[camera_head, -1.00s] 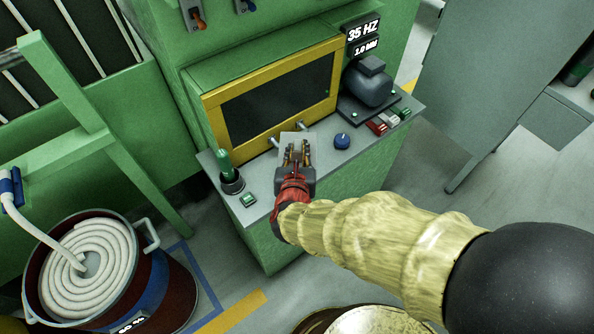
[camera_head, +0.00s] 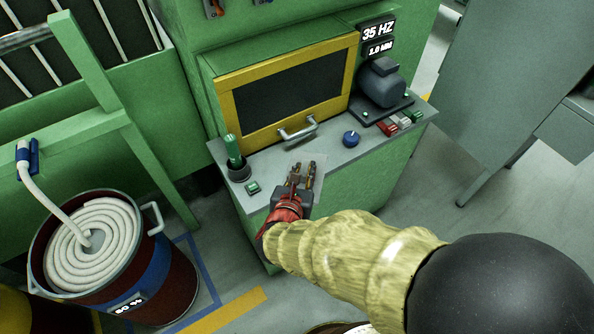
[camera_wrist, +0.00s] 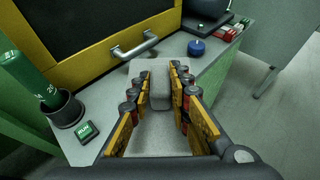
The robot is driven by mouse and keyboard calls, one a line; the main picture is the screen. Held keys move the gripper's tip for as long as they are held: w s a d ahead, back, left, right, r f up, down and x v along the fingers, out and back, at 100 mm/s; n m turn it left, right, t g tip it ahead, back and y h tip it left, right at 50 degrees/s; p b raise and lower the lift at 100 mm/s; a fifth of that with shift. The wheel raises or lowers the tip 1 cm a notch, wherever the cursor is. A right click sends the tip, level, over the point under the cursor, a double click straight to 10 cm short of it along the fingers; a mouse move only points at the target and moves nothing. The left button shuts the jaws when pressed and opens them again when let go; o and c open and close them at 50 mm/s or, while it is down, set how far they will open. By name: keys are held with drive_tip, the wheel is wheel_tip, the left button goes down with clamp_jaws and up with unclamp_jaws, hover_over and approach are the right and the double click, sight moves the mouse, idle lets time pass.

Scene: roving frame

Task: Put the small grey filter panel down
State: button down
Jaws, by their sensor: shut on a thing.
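My gripper (camera_head: 303,170) is over the grey counter (camera_head: 352,155) of the green machine, in front of the yellow-framed window's handle (camera_head: 298,132). In the wrist view, my gripper (camera_wrist: 160,85) has its fingers on both sides of the raised grip of the small grey filter panel (camera_wrist: 150,68). The panel is a flat light grey plate, partly hidden by the fingers. In the head view it is hard to tell from the counter. I cannot tell whether it touches the counter.
A green-handled tool in a dark cup (camera_head: 237,168) and a green button (camera_head: 252,188) stand left of my gripper. A blue knob (camera_head: 351,138), coloured switches (camera_head: 400,124) and a grey motor (camera_head: 378,84) are to the right. A bucket with coiled hose (camera_head: 110,255) stands at left.

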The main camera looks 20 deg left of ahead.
drive_tip(key=w+a+f+b, duration=0.1)
drive_tip(key=w+f, duration=0.1)
drive_tip(key=w+a+f+b, duration=0.1)
drive_tip(key=w+f, duration=0.1)
drive_tip(key=w+a+f, duration=0.2)
drive_tip(key=shift+w+f+b, duration=0.15)
drive_tip(key=shift+f+b, duration=0.1)
drive_tip(key=shift+b, duration=0.15)
drive_tip(key=shift+w+a+f, duration=0.1)
drive_tip(key=shift+w+f, duration=0.05)
drive_tip(key=shift+f, duration=0.1)
drive_tip(key=shift+w+a+f+b, duration=0.15)
drive_tip(key=shift+f+b, duration=0.9)
drive_tip(key=shift+f, duration=0.6)
drive_tip(key=shift+f, duration=0.1)
drive_tip(key=c, duration=2.1)
unclamp_jaws()
drive_tip(key=shift+f, duration=0.15)
drive_tip(key=o, duration=0.4)
drive_tip(key=shift+o, duration=0.2)
